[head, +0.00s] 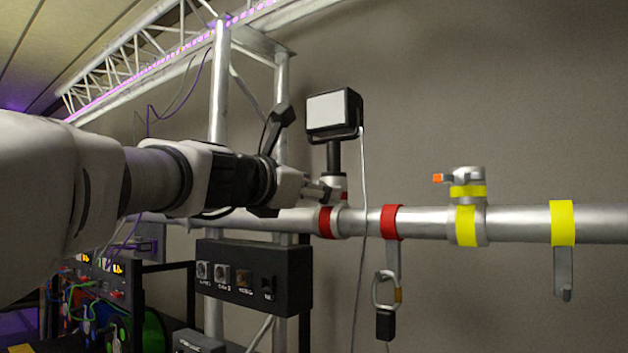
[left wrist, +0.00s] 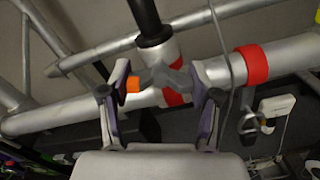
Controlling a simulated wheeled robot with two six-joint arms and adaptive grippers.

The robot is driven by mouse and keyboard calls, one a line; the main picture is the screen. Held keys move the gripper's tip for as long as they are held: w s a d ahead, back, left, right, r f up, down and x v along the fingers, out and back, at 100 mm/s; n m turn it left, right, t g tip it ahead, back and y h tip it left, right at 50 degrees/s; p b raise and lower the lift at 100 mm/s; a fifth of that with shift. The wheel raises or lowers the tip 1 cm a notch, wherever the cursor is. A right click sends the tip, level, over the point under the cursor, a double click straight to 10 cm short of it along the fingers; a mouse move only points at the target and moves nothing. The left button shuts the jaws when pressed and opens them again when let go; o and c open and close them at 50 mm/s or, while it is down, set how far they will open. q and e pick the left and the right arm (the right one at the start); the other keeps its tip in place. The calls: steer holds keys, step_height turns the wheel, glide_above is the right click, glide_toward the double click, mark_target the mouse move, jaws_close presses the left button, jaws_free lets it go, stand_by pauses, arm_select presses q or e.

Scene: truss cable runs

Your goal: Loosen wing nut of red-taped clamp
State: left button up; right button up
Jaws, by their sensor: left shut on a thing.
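The red-taped clamp (head: 328,221) sits around the silver pipe, below the black lamp, in the head view. In the left wrist view its red tape (left wrist: 172,97) shows on the pipe just beyond my fingers. My left gripper (head: 308,190) reaches in from the left and meets the clamp's near side. In the left wrist view my left gripper (left wrist: 162,84) has its two fingers on either side of the grey wing nut (left wrist: 168,75) and is shut on it. An orange tip (left wrist: 133,85) shows by the left finger. My right gripper is in neither view.
The lamp (head: 333,113) stands above the clamp, its cable (head: 365,190) hanging past the pipe. Right along the pipe are a red band (head: 391,222) with a hanging safety clip (head: 386,293) and a yellow-taped clamp (head: 467,224). A black socket box (head: 255,277) hangs below.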

mark_target(325, 129)
arm_select(q)
steer(key=shift+r+n+p, duration=0.1)
steer(key=shift+n+p, duration=0.25)
steer(key=shift+n, duration=0.85)
steer(key=o, duration=1.2)
steer(key=shift+c, duration=0.2)
step_height(325, 129, up, 10)
steer(key=shift+w+f, duration=0.15)
